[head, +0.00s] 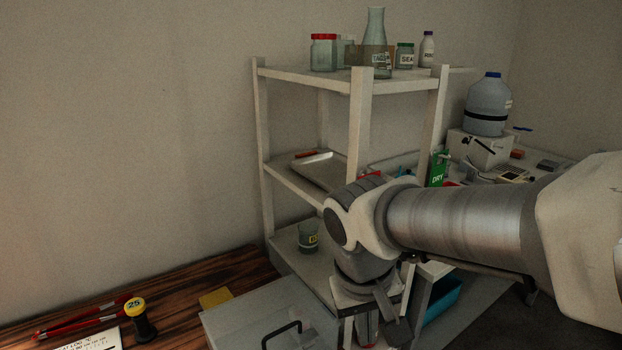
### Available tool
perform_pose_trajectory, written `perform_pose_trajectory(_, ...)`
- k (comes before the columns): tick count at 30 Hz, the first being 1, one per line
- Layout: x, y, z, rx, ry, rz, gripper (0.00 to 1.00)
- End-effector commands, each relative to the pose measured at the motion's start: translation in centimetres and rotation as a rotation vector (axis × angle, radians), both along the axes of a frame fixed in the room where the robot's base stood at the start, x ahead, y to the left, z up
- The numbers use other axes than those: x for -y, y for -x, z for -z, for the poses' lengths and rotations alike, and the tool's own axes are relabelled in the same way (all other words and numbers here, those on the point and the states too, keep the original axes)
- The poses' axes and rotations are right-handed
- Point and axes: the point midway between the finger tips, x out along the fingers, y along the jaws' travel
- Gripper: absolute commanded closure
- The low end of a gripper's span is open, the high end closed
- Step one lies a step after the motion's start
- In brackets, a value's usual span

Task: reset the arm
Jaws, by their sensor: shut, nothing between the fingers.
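My arm reaches in from the right edge of the head view and bends down at its wrist. My gripper (378,332) points downward at the bottom centre, in front of the white shelf rack (360,125). It is shut, and nothing shows in it. Its fingertips are close to the lower picture edge. My arm hides part of the rack's lower levels and of the bench behind.
A grey box with a black handle (262,312) stands left of my gripper. A glass beaker (308,237) stands on the rack's low shelf. Glassware, including a tall flask (375,45), stands on top. A wooden table (190,293) holds red pens and a yellow-topped weight.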

Motion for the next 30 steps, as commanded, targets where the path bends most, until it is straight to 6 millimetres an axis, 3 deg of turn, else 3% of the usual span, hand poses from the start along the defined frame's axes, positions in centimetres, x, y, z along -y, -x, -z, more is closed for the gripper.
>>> perform_pose_trajectory(1,1.1,0.7,-1.4,0.032,-0.036,0.024,1.00)
perform_pose_trajectory(6,3.5,2.9,-4.2,0.142,-0.127,0.072,1.00)
perform_pose_trajectory(12,5.3,5.2,-6.3,0.271,-0.174,0.116,1.00)
perform_pose_trajectory(19,6.0,6.3,-7.1,0.343,-0.180,0.134,1.00)
perform_pose_trajectory(30,6.0,6.3,-7.1,0.345,-0.181,0.135,1.00)
